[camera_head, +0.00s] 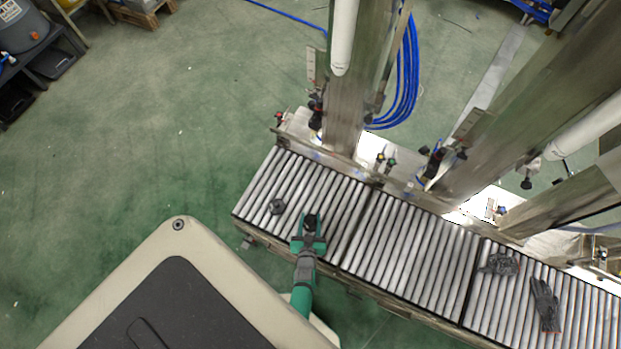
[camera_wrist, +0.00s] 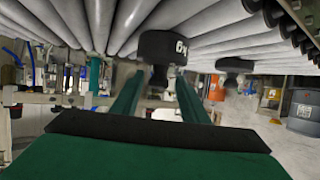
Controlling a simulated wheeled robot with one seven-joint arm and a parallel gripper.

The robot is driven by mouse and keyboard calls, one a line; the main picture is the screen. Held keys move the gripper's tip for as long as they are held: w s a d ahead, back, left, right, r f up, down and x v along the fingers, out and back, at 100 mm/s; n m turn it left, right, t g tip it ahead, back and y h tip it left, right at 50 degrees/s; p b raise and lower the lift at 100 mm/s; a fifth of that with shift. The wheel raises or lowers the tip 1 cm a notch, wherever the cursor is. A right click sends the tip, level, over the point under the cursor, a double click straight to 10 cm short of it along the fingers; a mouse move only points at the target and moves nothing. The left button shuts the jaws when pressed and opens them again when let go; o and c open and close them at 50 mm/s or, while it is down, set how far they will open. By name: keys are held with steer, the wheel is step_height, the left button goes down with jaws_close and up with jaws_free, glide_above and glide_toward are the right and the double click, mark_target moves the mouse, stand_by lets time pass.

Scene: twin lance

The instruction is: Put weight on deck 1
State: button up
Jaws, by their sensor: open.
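A dark weight (camera_head: 311,221) stands on the left section of the roller conveyor (camera_head: 340,225). My green gripper (camera_head: 309,241) is at this weight, with its fingers open. In the wrist view, which looks upside down, the weight (camera_wrist: 162,47) with "kg" lettering is between or just beyond the two green fingers (camera_wrist: 158,95); I cannot tell whether they touch it. A second dark weight (camera_head: 277,206) stands to the left on the same section and also shows in the wrist view (camera_wrist: 235,64). No label shows which section is deck 1.
The conveyor continues right through a middle section (camera_head: 415,245) of bare rollers. Dark gloves (camera_head: 545,305) lie on the right section. Metal posts (camera_head: 345,95) rise behind the conveyor, with blue hoses (camera_head: 408,80).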

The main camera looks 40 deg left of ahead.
steer(key=shift+s+r, duration=0.1)
steer(key=v, duration=1.1)
steer(key=shift+s+d+r, duration=0.2)
steer(key=shift+d+r, duration=0.05)
steer(key=shift+d, duration=0.1)
steer(key=s+d+r+m+t+h, duration=0.1)
steer(key=d+r, duration=0.4)
steer(key=r, duration=0.7)
steer(key=s+d+r+m+t+h, duration=0.2)
steer(key=d+r, duration=0.4)
steer(key=r, duration=0.7)
steer(key=s+d+r+m+t+h, duration=0.1)
steer(key=s+d+r+m+h, duration=0.3)
steer(key=r, duration=0.9)
steer(key=shift+d+h, duration=0.5)
steer(key=shift+d, duration=0.6)
